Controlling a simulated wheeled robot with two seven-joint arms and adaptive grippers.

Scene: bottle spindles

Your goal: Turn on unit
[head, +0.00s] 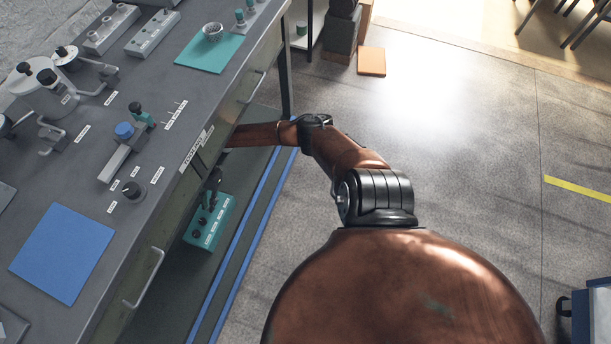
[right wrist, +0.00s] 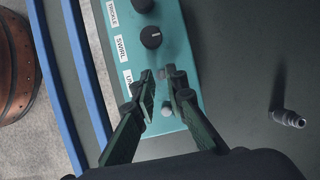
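A teal control unit (head: 217,235) with dark knobs and white labels stands low beneath the workbench. In the right wrist view the unit (right wrist: 188,22) shows a large black knob (right wrist: 151,37) by the label "SWIRL", another dark knob by "TRICKLE", and a third label partly hidden by a finger. My right gripper (head: 213,182) reaches under the bench over the unit. In the right wrist view its fingers (right wrist: 160,84) are parted by a narrow gap, over the panel near small grey knobs (right wrist: 167,109). I cannot tell whether they touch them. My left gripper is not in view.
The workbench (head: 200,100) above carries fixtures, a blue mat (head: 63,253) and a teal mat (head: 208,51). Bench handles and its front edge lie close to my right arm. A metal fitting (right wrist: 287,118) sticks out right of the unit.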

